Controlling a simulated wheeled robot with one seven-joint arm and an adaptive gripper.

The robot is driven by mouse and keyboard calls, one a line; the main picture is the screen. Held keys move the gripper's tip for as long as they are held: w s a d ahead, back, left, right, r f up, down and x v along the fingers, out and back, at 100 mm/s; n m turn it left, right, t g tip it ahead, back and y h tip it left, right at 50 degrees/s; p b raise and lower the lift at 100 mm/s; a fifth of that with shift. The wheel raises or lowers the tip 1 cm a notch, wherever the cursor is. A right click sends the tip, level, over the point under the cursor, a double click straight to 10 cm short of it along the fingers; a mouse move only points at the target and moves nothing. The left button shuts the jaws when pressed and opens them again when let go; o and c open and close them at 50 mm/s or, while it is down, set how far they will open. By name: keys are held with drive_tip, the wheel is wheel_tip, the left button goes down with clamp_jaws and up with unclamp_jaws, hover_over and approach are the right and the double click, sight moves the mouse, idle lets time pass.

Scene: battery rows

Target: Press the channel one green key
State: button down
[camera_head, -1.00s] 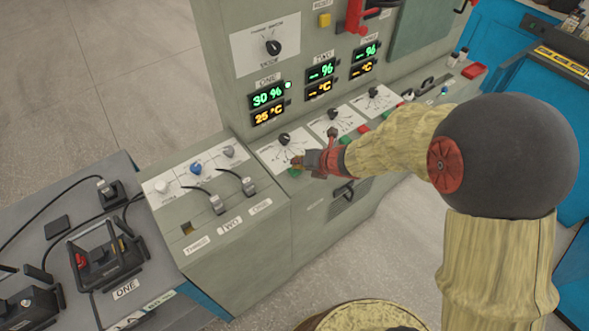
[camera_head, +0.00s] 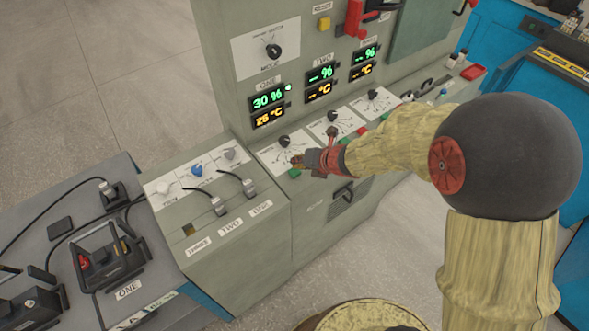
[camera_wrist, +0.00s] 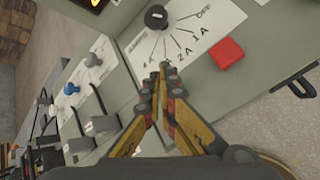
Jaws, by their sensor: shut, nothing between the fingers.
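The channel one panel is a white dial plate with a black knob (camera_head: 284,141), under the display (camera_head: 267,107) marked ONE, which reads 30 % and 25 °C. A green key (camera_head: 294,173) sits at the plate's lower edge, partly beside my fingers. My gripper (camera_head: 296,161) is shut and empty, its tips just above and beside the green key; I cannot tell whether they touch anything. In the wrist view my closed fingertips (camera_wrist: 163,71) lie over the plate below the knob (camera_wrist: 156,17). A red key (camera_wrist: 228,52) shows to their right.
Two more dial plates with knobs, one for channel two (camera_head: 332,115), stand to the right along the console. A side unit with plugged cables (camera_head: 249,187) is at left. A battery marked ONE (camera_head: 108,258) lies on the bench further left.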

drive_tip(key=shift+r, duration=0.1)
wheel_tip(320, 180, up, 5)
drive_tip(key=p, duration=0.4)
idle(1.0)
